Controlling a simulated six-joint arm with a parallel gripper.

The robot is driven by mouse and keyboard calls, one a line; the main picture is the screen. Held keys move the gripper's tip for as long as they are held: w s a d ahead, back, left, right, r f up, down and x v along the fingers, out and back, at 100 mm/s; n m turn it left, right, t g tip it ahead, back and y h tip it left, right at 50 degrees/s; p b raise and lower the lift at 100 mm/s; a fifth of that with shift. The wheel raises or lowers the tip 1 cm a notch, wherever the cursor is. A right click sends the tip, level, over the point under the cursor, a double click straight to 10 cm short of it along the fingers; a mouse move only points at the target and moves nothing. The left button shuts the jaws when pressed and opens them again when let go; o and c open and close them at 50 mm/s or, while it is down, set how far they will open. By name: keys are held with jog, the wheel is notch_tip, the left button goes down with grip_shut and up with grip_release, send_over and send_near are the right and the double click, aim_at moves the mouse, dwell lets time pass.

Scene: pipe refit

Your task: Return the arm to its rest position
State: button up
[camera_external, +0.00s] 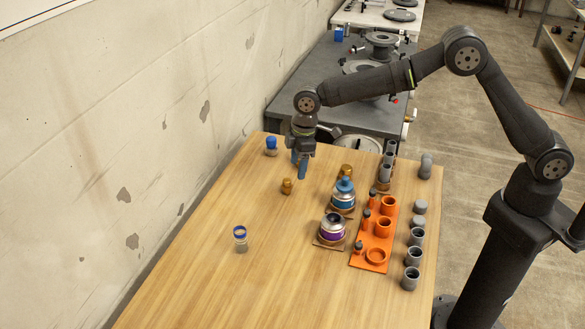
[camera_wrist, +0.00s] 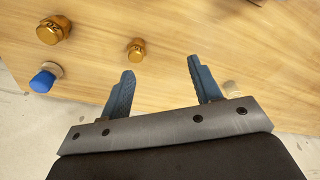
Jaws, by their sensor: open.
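My gripper (camera_external: 300,166) hangs at the end of my raised, bent arm, pointing down above the far part of the wooden table (camera_external: 200,270). In the wrist view its two blue fingers (camera_wrist: 162,90) are spread apart with nothing between them. A small brass fitting (camera_external: 287,186) stands on the table just below and in front of the gripper. In the wrist view a brass fitting (camera_wrist: 136,50) lies beyond the fingers, apart from them. The arm's base stands at the right of the table.
A blue-capped piece (camera_external: 271,146) stands at the far left. A blue-ringed piece (camera_external: 240,238) stands alone near the wall. A blue vessel (camera_external: 342,197), a purple vessel (camera_external: 332,228), an orange rack (camera_external: 361,258) and several grey cups (camera_external: 411,278) stand right of centre. The front left is clear.

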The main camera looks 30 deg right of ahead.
jog(key=s+a+f, duration=0.1)
jog(key=a+f, duration=0.1)
jog(key=s+a+f, duration=0.2)
jog(key=a, duration=0.1)
jog(key=s+a+f, duration=0.1)
jog(key=s+a, duration=0.1)
jog(key=a, duration=0.1)
jog(key=shift+a+f, duration=0.15)
jog(key=shift+f, duration=0.25)
jog(key=o, duration=0.9)
jog(key=w+d+r+m+y, duration=0.1)
jog(key=w+d+r+m, duration=0.1)
jog(key=d+r+m, duration=0.55)
jog(key=w+d+r+m, duration=0.3)
jog(key=d+m, duration=0.1)
jog(key=d, duration=0.6)
jog(key=w+d+r+m+y, duration=0.1)
jog(key=w+d+r+m, duration=0.1)
jog(key=d+r+m, duration=0.55)
jog(key=s+d+m+t+y, duration=0.15)
jog(key=d+m, duration=0.35)
jog(key=d, duration=0.7)
jog(key=shift+g+h, duration=0.25)
jog(key=x, duration=1)
jog(key=shift+s+a+f, duration=0.25)
jog(key=shift+s+f, duration=0.05)
jog(key=shift+s, duration=0.05)
jog(key=shift+r, duration=0.15)
